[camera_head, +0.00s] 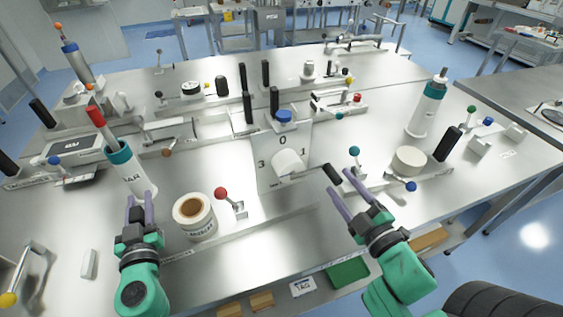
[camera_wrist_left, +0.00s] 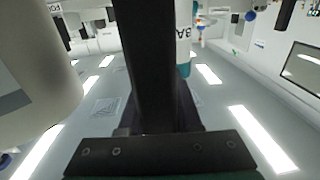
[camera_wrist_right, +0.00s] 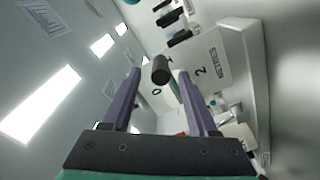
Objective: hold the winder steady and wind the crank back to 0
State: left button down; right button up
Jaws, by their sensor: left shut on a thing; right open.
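The winder (camera_head: 267,150) is a white upright block with a blue knob on top and the digits 0, 1 and 3 on its face. Its crank (camera_head: 288,162) has a white hub and an arm reaching right, below the 1, to a black handle (camera_head: 331,174). My right gripper (camera_head: 343,188) is open beside this handle; in the right wrist view the handle (camera_wrist_right: 160,70) shows between the fingertips, contact unclear. My left gripper (camera_head: 141,204) is shut on a black bar (camera_wrist_left: 146,60), well left of the winder. What the bar belongs to is hidden.
A white cylinder with a teal band (camera_head: 128,175) stands just behind my left gripper. A white roll (camera_head: 194,216) and a red-knobbed lever (camera_head: 222,194) stand between my left gripper and the winder. A blue-knobbed lever (camera_head: 410,186) and a round drum (camera_head: 408,160) are on the right.

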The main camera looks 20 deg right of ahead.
aim_at(328, 166)
jog(key=w, duration=0.7)
jog(key=shift+w+a, duration=0.1)
jog(key=shift+a, duration=0.1)
grip_shut()
jog(key=shift+r, duration=0.15)
dwell(0.8)
